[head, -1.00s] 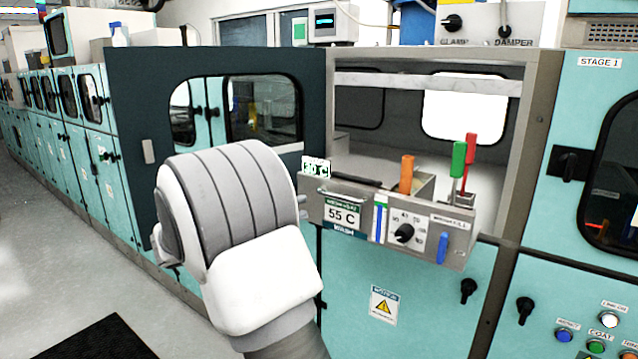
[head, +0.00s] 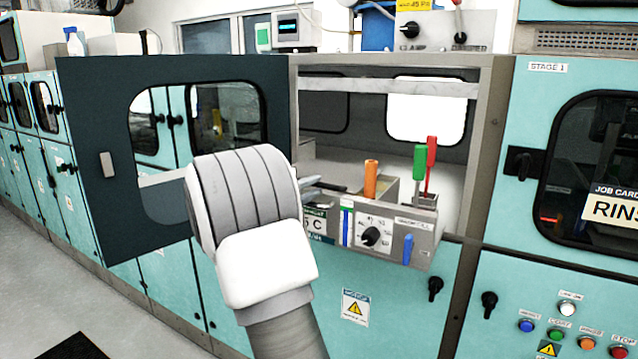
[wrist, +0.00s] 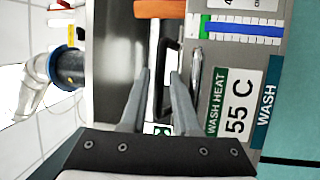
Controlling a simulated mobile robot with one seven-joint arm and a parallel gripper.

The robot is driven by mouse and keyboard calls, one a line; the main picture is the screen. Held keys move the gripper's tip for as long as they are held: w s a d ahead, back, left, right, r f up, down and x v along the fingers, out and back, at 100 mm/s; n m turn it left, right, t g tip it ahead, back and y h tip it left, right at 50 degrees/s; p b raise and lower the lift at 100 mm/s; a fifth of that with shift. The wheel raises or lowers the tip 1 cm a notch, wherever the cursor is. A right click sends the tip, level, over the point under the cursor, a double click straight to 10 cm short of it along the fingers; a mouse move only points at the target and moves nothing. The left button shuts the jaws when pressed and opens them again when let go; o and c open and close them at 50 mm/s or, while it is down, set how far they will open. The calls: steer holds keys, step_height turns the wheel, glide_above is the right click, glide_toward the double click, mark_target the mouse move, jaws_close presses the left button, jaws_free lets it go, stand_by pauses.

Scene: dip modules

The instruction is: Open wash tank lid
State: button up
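The wash tank (head: 425,222) stands inside the open cabinet bay, with a dial and labels on its front. In the wrist view its wash heat label (wrist: 235,115) reads 55 C. A dark bar handle (wrist: 172,38) runs along the tank's top near the front; I take it to be the lid's handle. My gripper (wrist: 160,72) is open, its two grey fingers apart and pointing at the handle, with part of the bar showing between them. Whether they touch it I cannot tell. In the head view my arm hides most of the gripper and the tank's left end.
A dark cabinet door (head: 92,120) with a window stands open at the left. An orange handle (head: 371,180), a green handle (head: 419,160) and a red handle (head: 431,152) stand up from the tank. Teal cabinets flank it.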

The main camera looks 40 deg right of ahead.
steer(key=shift+d+r, duration=0.2)
steer(key=shift+d, duration=1.1)
jaws_close()
stand_by(0.5)
